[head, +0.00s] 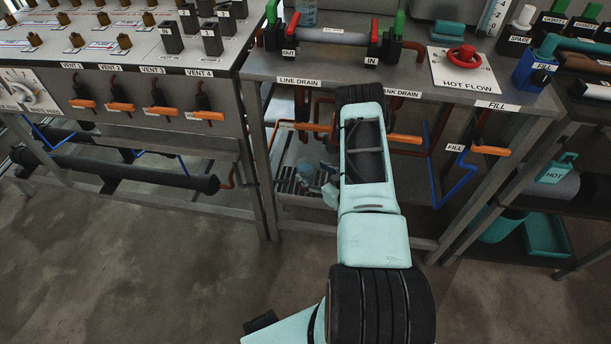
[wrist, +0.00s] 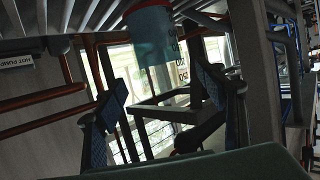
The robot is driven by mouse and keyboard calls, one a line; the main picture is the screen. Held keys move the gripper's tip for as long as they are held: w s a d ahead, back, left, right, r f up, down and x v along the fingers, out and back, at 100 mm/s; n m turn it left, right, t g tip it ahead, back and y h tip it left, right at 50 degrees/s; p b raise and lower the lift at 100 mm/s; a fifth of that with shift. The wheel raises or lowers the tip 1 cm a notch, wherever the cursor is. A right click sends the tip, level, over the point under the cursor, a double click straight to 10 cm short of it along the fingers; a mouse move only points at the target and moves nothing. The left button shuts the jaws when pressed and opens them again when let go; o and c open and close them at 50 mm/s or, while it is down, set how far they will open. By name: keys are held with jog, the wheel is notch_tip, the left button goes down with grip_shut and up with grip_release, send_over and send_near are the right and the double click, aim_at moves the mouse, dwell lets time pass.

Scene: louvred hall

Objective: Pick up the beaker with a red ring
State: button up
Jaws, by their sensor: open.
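The beaker with a red ring (wrist: 152,40) is at the top of the wrist view, a translucent blue cylinder with dark graduation marks. Its red band (wrist: 148,4) shows at the picture's top edge, next to grey slats. My gripper (wrist: 160,84) is open, with one dark finger on each side. The beaker lies ahead, between the finger directions, and nothing is clasped. In the head view a small bluish round shape (head: 308,171), likely this beaker, is above the slatted lower shelf. My arm hides much of the gripper there.
The slatted shelf (head: 290,184) sits under the bench, between its legs. Copper pipes and an orange DRAIN handle (head: 405,139) are close to my arm. A blue pipe (head: 437,185) runs at right. Another clear bluish container (head: 305,13) stands on the bench top.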

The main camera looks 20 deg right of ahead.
aim_at(301, 165)
jog(key=b+x, duration=0.1)
jog(key=x, duration=0.3)
jog(key=shift+w+a+f, duration=0.15)
jog(key=shift+w+a, duration=0.05)
jog(key=c, duration=1.6)
